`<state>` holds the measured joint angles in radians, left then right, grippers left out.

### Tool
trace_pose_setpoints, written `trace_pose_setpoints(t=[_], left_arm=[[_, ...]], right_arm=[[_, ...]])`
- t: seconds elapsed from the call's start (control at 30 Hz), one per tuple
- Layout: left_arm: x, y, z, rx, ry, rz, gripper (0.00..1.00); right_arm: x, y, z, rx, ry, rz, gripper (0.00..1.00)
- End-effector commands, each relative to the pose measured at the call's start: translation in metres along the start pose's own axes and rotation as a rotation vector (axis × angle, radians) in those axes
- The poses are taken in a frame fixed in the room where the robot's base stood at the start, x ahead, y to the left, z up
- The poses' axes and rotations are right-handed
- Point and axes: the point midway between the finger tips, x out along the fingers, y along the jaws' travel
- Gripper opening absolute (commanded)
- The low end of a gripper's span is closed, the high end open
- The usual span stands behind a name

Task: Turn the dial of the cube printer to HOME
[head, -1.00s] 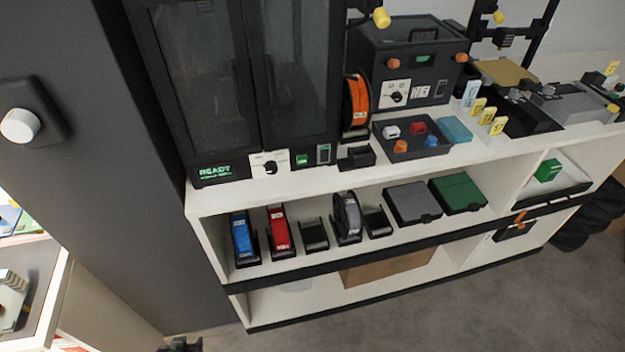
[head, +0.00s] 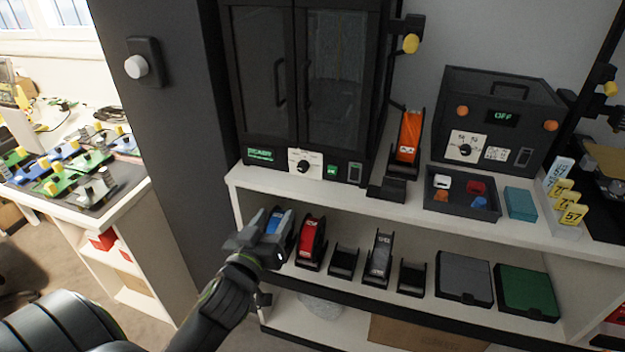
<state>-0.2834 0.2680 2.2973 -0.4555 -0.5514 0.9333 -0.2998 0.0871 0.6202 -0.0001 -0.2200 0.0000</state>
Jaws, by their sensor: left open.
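Two machines with dials stand on the shelf top, and I cannot read which is the cube printer. The tall black double-door machine (head: 310,80) has a lit green display and a black dial (head: 304,167) on a white plate low on its front. The lower black box machine (head: 540,110) on the right shows OFF and has a black dial (head: 465,149) on a white plate. The dial labels are too small to read. My left gripper (head: 262,226) is open, in front of the blue spool, below and left of the tall machine's dial. My right gripper is out of view.
Blue (head: 279,228) and red (head: 311,240) spools sit on the shelf below. The white shelf top's front edge (head: 400,208) juts out above them.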

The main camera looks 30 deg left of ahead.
Motion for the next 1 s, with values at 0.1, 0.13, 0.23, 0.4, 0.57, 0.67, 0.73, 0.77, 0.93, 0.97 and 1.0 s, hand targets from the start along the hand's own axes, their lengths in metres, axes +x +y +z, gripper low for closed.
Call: trace_pose_setpoints(t=[0.1, 0.13, 0.23, 0.4, 0.57, 0.67, 0.73, 0.77, 0.93, 0.97, 1.0], left_arm=[[0.014, 0.001, -0.001, 0.002, 0.001, 0.001, 0.48], [0.019, 0.001, -0.002, 0.002, 0.002, 0.001, 0.48], [0.038, 0.001, -0.002, 0.003, 0.001, 0.0, 0.48], [0.073, 0.001, -0.002, 0.003, 0.0, 0.0, 0.48], [0.104, 0.0, -0.001, 0.002, -0.001, -0.001, 0.48], [0.122, 0.0, -0.001, 0.003, 0.0, 0.0, 0.48], [0.134, 0.0, -0.001, 0.003, -0.001, -0.001, 0.48], [0.139, 0.0, -0.001, 0.003, -0.001, -0.002, 0.48], [0.159, 0.0, 0.0, 0.002, -0.001, -0.001, 0.48], [0.162, 0.0, 0.0, 0.003, -0.002, -0.002, 0.48], [0.164, 0.0, 0.0, 0.002, -0.001, -0.001, 0.48]], right_arm=[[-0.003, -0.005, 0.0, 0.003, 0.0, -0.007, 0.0], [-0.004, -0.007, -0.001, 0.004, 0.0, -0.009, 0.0], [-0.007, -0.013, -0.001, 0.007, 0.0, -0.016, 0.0], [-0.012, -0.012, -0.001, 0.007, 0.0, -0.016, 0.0], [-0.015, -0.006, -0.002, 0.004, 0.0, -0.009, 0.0], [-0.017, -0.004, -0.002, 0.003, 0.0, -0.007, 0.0], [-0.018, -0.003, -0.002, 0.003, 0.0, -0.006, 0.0], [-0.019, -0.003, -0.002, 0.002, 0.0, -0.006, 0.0], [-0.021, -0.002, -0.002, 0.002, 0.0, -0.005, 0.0], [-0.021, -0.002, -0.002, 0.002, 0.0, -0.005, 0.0], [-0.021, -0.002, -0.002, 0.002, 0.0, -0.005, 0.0]])
